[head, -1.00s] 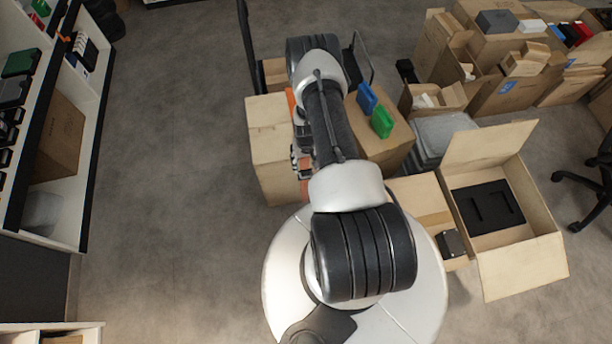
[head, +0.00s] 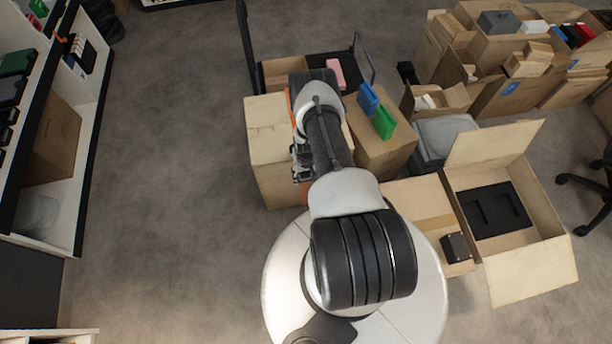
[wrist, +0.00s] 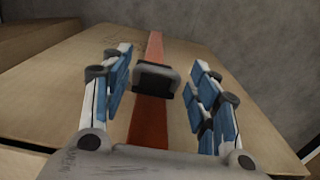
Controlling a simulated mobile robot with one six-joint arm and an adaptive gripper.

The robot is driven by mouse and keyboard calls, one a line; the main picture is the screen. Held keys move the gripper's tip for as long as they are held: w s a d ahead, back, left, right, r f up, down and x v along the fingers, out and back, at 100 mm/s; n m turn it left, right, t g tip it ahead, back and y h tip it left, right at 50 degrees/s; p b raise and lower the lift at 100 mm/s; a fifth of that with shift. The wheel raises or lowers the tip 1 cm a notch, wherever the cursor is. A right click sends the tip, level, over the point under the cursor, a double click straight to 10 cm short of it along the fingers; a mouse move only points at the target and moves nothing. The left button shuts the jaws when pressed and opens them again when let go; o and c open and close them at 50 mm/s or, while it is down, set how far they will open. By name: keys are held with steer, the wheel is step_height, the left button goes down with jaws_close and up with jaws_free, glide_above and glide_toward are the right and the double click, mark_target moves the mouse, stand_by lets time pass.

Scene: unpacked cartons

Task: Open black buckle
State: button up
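The black buckle (wrist: 153,79) sits on a reddish-orange strap (wrist: 149,121) that runs over a cardboard carton (wrist: 60,95) in the wrist view. My gripper (wrist: 160,88) is open, its blue-padded fingers to the left and right of the buckle with a gap on each side. The buckle looks closed on the strap, though its far side is hard to make out. In the head view the carton (head: 267,150) stands left of my arm, which hides the buckle and most of the strap. My gripper (head: 301,165) shows only partly there, beside my arm.
A blue box (head: 368,99) and a green box (head: 384,122) stand on a carton right of my arm. A pink box (head: 335,74) lies behind. An open carton (head: 548,238) stands at right. The floor at left is clear.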

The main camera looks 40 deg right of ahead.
steer(key=c, duration=1.1)
steer(key=shift+c, duration=0.2)
steer(key=shift+s+a, duration=0.1)
